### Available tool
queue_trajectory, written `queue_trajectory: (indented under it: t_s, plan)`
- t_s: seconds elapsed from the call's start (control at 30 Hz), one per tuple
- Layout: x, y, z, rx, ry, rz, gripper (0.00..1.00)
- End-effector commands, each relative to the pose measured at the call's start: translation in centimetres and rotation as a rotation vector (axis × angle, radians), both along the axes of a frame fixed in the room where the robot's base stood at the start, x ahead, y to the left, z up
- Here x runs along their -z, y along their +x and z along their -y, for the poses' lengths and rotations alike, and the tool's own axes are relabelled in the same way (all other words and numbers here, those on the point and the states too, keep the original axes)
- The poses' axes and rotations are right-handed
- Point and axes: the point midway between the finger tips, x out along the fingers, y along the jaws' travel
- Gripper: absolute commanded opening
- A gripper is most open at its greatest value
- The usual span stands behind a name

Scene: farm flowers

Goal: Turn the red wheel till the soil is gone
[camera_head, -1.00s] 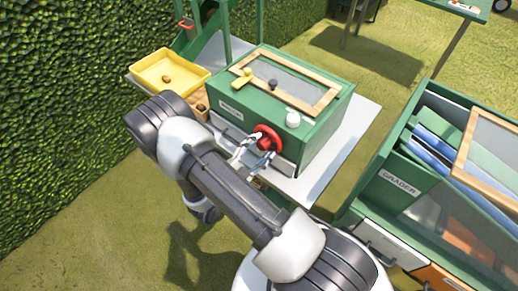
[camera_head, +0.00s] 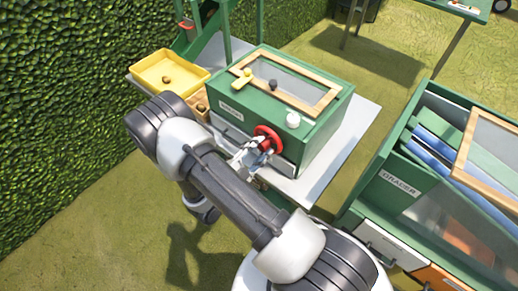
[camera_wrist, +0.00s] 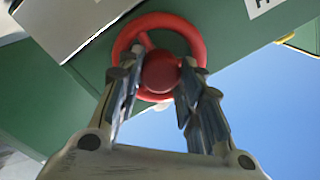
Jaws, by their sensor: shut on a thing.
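The red wheel (camera_head: 267,138) is on the front face of a green box (camera_head: 236,124) with a wood-framed window in its lid. In the wrist view the red wheel (camera_wrist: 190,36) shows as a ring with a round red hub. My gripper (camera_head: 258,149) is at the wheel's front, and in the wrist view my gripper (camera_wrist: 160,78) has its fingers on either side of the hub, shut on the wheel. The window (camera_head: 295,84) looks grey, and I cannot make out soil behind it.
A yellow tray (camera_head: 150,80) with a small brown item (camera_head: 167,79) stands left of the box. A second green cabinet (camera_head: 370,201) stands at right. A hedge (camera_head: 60,90) lines the left.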

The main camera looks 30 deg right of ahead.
Motion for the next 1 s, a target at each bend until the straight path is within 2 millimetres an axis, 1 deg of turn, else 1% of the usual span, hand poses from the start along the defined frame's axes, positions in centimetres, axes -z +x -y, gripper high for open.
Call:
queue_trajectory:
  t_s: [0.17,0.37,1.0]
  plan:
    - [0.03,-0.02,0.02,0.000,0.020,0.055,0.10]
    - [0.06,-0.04,0.04,0.001,0.067,0.182,0.10]
    - [0.23,-0.03,0.05,0.001,0.271,0.749,0.10]
